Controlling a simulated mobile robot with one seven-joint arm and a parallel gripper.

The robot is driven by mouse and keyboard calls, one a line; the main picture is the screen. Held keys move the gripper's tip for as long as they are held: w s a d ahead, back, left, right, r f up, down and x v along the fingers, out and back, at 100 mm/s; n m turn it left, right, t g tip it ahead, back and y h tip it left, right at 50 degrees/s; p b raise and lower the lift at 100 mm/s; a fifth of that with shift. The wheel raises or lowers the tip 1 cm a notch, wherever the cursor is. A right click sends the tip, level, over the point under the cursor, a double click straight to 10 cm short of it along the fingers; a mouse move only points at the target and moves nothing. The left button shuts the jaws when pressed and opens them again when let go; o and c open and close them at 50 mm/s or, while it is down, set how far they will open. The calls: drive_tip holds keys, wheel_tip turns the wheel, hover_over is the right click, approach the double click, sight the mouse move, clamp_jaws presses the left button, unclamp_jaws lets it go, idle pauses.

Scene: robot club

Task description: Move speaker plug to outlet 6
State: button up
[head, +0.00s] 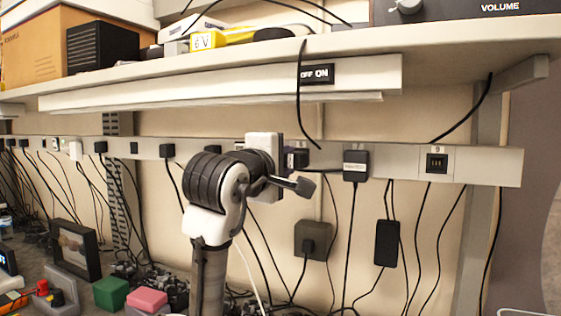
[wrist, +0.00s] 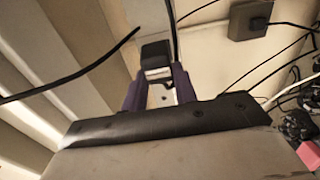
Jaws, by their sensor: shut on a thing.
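My gripper (head: 288,157) is at the outlet rail (head: 490,167) in the head view, left of the white-labelled black plug. In the wrist view my gripper (wrist: 157,82) has its two purple fingers closed on a small black plug (wrist: 155,52). The held plug (head: 299,158) shows partly beside the fingers in the head view. I cannot tell whether it is seated in the rail or just in front of it. My wrist hides the rail behind it. I cannot read a number 6 on any outlet.
A black plug with a white label (head: 356,165) sits right of my gripper. Farther right is an empty outlet (head: 437,163) marked 9. More plugs fill the rail leftward. The shelf (head: 230,62) overhangs above. Many cables and a black adapter (head: 387,243) hang below.

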sight(286, 158)
drive_tip(key=shift+p+x, duration=0.3)
drive_tip(key=shift+x, duration=1.45)
drive_tip(key=shift+w+a+n+t+y, duration=0.15)
drive_tip(key=shift+n+t+y, duration=0.35)
drive_tip(key=shift+y, duration=0.4)
clamp_jaws()
drive_tip(key=shift+w+a+f+n+y, duration=0.25)
drive_tip(key=shift+w+a+n+y, duration=0.1)
drive_tip(key=shift+n+y, duration=0.35)
drive_tip(key=shift+s+r, duration=0.1)
drive_tip(key=shift+a, duration=0.15)
drive_tip(key=shift+s+r+y, duration=0.1)
drive_tip(key=shift+r+y, duration=0.15)
drive_tip(key=shift+y, duration=0.25)
